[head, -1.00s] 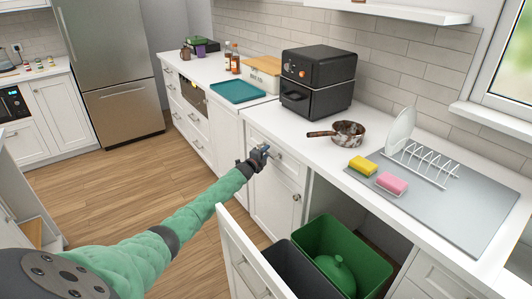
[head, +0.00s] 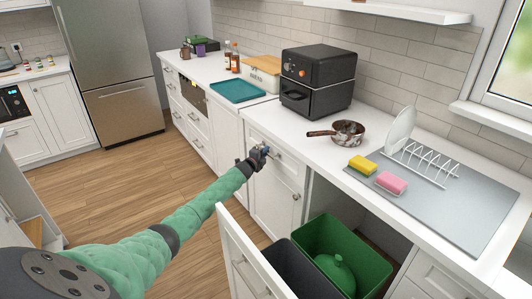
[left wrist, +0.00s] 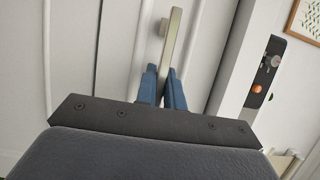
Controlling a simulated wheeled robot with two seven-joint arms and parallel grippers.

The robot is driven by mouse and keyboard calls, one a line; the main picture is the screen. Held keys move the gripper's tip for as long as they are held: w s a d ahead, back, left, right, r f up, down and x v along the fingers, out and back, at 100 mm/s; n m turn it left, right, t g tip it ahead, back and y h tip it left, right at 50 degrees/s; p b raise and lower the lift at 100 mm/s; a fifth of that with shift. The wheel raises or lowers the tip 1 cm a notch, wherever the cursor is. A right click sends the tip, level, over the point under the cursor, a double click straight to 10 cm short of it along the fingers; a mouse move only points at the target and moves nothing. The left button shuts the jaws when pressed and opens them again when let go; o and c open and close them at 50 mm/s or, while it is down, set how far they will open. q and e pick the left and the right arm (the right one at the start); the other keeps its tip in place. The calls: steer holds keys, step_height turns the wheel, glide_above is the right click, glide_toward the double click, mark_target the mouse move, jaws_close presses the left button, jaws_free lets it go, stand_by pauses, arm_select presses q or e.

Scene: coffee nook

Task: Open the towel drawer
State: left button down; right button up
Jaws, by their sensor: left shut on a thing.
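The towel drawer (head: 288,164) is the white drawer front under the counter, below the black oven; it looks shut. My left gripper (head: 263,150) is at its handle. In the left wrist view the drawer's metal bar handle (left wrist: 172,42) runs between the two blue fingers of my left gripper (left wrist: 164,84), which are shut on it. The gripper hides part of the handle in the head view. My right gripper is not in view.
A pull-out bin unit stands open at the front, with a green bin (head: 362,252) and a dark bin (head: 287,262). A pan (head: 348,132), sponges and a dish rack are on the counter. The wooden floor (head: 120,190) at left is clear.

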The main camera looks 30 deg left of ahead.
arm_select(q)
steer(key=s+a+p, duration=0.1)
steer(key=s+a, duration=0.3)
steer(key=s, duration=0.7)
steer(key=s+a+p, duration=0.2)
steer(key=s+a, duration=0.3)
steer(key=s, duration=0.6)
steer(key=s+a+p, duration=0.1)
steer(key=s+a, duration=0.4)
steer(key=s, duration=0.7)
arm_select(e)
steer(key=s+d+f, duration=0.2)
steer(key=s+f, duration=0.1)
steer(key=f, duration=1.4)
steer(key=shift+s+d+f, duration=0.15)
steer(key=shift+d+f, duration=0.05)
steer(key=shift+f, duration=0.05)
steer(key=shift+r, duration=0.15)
arm_select(q)
steer(key=c, duration=1.5)
jaws_free()
steer(key=shift+w, duration=0.1)
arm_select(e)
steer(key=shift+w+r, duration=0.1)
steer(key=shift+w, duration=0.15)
